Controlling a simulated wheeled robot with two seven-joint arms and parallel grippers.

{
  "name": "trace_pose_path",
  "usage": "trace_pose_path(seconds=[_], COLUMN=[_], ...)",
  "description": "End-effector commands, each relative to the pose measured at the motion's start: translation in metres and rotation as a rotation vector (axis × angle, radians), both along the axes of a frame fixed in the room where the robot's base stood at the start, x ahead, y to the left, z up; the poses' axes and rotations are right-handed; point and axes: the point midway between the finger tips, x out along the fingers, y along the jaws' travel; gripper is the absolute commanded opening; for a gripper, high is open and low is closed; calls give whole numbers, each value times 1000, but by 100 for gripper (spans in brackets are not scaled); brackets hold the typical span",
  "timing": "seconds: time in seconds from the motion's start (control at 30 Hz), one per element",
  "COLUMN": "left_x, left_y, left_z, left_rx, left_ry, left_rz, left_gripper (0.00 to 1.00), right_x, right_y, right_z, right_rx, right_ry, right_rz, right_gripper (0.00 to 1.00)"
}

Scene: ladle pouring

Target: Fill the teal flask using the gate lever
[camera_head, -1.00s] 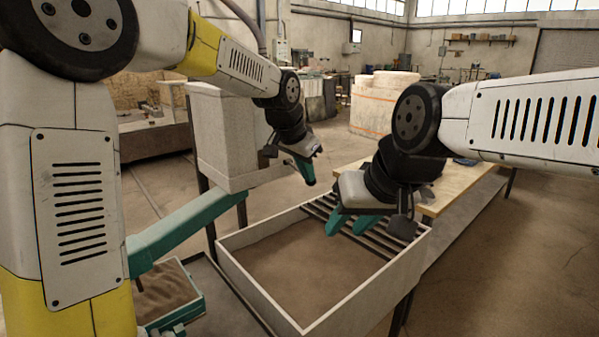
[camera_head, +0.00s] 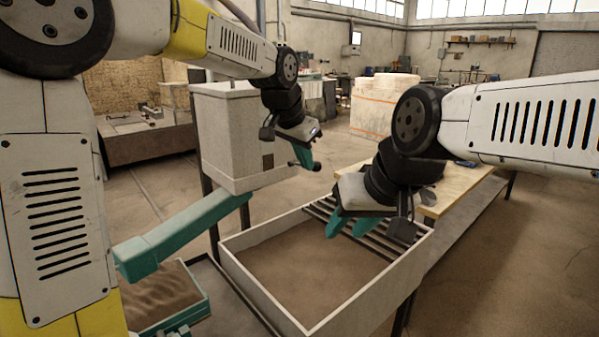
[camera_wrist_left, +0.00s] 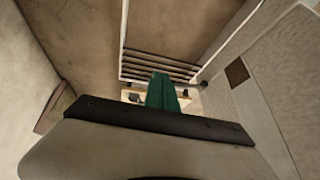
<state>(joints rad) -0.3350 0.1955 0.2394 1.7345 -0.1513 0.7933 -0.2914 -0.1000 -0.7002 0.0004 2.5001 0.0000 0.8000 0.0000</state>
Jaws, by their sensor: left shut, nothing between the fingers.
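The teal flask (camera_head: 178,297) is an open box at the lower left with rippled brown sand in it; my left arm hides part of it. A teal chute (camera_head: 190,228) slopes down from the pale grey hopper (camera_head: 222,135) toward it. My left gripper (camera_head: 306,160) is shut and empty, right of the hopper. A short dark rounded piece, possibly the gate lever's end (camera_head: 316,167), shows at its fingertips; a grey knobbed rod (camera_wrist_left: 200,85) shows beside them in the left wrist view. Contact cannot be told. My right gripper (camera_head: 352,227) is open and empty over the tray's slats.
A pale-walled tray (camera_head: 268,298) of brown sand, with dark slats (camera_head: 325,212) at its far side, stands in the middle. A wooden bench (camera_head: 450,190) stands behind my right gripper. The floor at right is clear.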

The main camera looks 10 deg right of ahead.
Motion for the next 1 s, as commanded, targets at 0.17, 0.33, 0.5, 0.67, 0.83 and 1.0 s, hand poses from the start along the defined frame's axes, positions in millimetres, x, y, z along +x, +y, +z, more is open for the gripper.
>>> trace_pose_path(seconds=[0.17, 0.33, 0.5, 0.67, 0.83, 1.0], left_x=[-23, -38, -46, -47, -47, -47], left_y=[9, 16, 19, 19, 19, 19], left_z=[37, 61, 72, 74, 74, 74], left_rx=[-2, -3, -3, -2, -2, -2], left_ry=[-5, -5, -3, -3, -3, -3], left_rz=[0, 0, 0, 0, 0, 0], left_gripper=[0, 0, 0, 0, 0, 0], right_x=[0, 0, 0, 0, 0, 0], right_y=[0, 0, 0, 0, 0, 0], right_z=[0, 0, 0, 0, 0, 0], right_rx=[1, 0, 0, 0, 0, 0], right_ry=[0, 0, 0, 0, 0, 0], right_rz=[-1, 0, 0, 0, 0, 0], right_gripper=[36, 36, 36, 36, 36, 36])
